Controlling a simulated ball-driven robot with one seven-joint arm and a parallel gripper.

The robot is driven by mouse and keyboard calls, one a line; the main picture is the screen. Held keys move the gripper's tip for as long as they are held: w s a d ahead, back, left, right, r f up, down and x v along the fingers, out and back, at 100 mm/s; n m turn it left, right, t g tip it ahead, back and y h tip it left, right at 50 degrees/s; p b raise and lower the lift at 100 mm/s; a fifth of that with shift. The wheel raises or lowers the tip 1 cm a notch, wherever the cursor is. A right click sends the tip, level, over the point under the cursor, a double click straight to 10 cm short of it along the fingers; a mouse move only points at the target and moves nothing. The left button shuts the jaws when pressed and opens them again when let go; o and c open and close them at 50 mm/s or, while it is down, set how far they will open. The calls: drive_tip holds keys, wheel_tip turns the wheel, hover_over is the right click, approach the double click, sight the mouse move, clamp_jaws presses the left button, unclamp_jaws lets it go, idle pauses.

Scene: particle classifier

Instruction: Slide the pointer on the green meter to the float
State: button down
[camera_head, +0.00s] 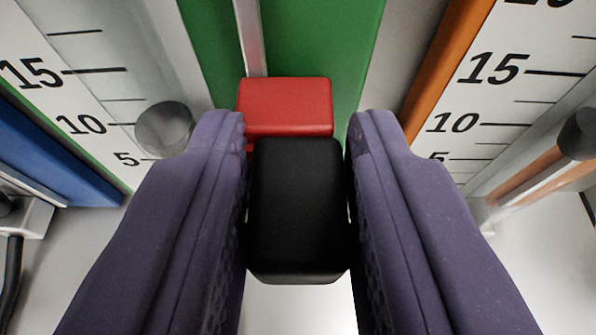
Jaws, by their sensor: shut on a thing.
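The green meter (315,40) stands ahead, with a metal rail (251,40) running up its face. The pointer's red block (285,105) sits at the lower end of the visible rail. A black block (298,205), which looks like the pointer's handle, is in front of the red block. My gripper (297,135) has its purple fingers on both sides of the black block and is shut on it. The grey round float (165,128) is in a clear tube left of the pointer, near the 10 mark on the white scale (80,75). The red block's far side is hidden.
An orange-edged meter (445,60) with its own white scale (510,80) stands at the right, with a dark round float (580,135) beside it. A blue panel (50,150) is at the far left. Pale floor shows below.

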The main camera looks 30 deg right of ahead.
drive_tip(key=shift+f, duration=0.1)
drive_tip(key=c, duration=1.2)
unclamp_jaws()
drive_tip(key=p+v, duration=0.3)
drive_tip(key=v, duration=0.4)
drive_tip(key=shift+s+a, duration=0.25)
drive_tip(key=shift+s, duration=0.05)
